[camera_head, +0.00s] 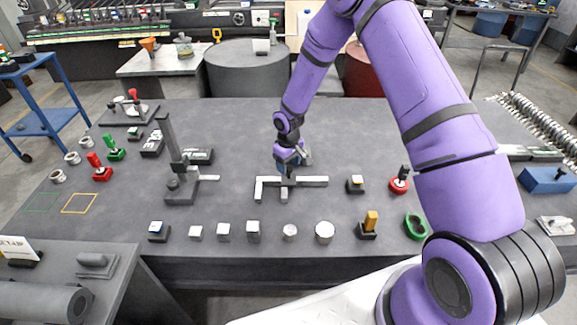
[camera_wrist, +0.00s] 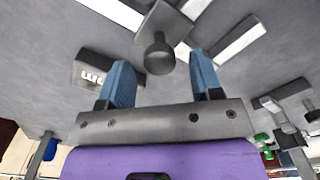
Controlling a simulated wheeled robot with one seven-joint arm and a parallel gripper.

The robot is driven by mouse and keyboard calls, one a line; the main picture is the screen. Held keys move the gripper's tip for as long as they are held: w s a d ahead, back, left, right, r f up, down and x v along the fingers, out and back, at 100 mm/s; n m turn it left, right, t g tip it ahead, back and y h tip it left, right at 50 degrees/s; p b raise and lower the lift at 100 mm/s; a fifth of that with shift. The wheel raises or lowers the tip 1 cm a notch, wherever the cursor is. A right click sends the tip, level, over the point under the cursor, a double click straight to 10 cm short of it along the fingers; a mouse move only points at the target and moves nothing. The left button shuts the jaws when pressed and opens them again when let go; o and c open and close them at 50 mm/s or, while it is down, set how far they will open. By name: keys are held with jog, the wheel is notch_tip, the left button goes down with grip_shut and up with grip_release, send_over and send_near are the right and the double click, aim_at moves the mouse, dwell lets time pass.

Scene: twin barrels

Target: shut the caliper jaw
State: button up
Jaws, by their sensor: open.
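The caliper lies flat on the grey bench, with a pale beam (camera_head: 313,181). My gripper (camera_head: 288,170) is over the slider. In the wrist view its two blue fingers (camera_wrist: 160,62) are apart, one to each side of the knob; I cannot tell whether either touches it.
A height-gauge-like stand (camera_head: 181,180) rises left of the caliper. A black block with a pale top (camera_head: 355,184) and a red-based knob (camera_head: 399,182) stand to the right. Several small blocks and discs line the front edge, including a white disc (camera_head: 324,230). Bench behind the caliper is mostly clear.

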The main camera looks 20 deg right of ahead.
jog(key=shift+f, duration=0.5)
jog(key=c, duration=0.8)
jog(key=a, duration=0.2)
jog(key=w+a, duration=0.1)
jog(key=a, duration=0.1)
jog(key=w+a, duration=0.1)
jog(key=a, duration=0.2)
jog(key=o, duration=0.8)
jog(key=shift+w, duration=0.1)
